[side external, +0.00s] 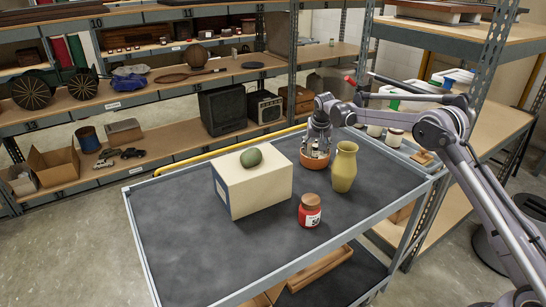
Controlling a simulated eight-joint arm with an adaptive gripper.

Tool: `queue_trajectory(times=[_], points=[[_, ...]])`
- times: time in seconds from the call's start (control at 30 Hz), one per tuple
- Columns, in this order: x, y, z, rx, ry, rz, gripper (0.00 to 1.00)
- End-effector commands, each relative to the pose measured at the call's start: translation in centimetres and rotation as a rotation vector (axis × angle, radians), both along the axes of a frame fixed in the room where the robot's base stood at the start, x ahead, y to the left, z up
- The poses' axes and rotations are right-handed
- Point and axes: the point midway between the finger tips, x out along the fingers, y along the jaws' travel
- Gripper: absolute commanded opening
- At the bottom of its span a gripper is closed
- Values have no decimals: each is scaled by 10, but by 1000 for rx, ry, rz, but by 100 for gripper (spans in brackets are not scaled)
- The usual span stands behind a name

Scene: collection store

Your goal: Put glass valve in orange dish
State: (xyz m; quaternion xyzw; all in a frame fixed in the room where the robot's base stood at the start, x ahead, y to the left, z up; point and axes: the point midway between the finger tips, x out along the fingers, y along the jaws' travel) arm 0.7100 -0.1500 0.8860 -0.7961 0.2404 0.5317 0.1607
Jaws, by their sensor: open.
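The orange dish (314,161) stands on the dark cart top, left of the yellow vase. My gripper (315,150) points down over it, with its fingertips at or inside the rim. It is open. Small pale and dark shapes show between the fingers and the dish, but I cannot tell whether one of them is the glass valve. I cannot make out the glass valve anywhere else on the cart.
A yellow vase (344,167) stands close right of the dish. A red jar (309,212) stands in front. A cream box (252,185) with a green oval object (251,157) on top stands left. The cart top (172,245) is clear at front left.

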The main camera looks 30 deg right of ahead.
Motion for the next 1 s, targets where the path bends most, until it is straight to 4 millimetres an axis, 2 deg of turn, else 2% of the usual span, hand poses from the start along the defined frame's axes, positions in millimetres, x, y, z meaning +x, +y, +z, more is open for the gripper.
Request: queue_trajectory(times=[0.17,0.7,1.0], points=[[0,0,3,0,0,0,58],[0,0,66,0,0,0,58],[0,0,71,0,0,0,58]])
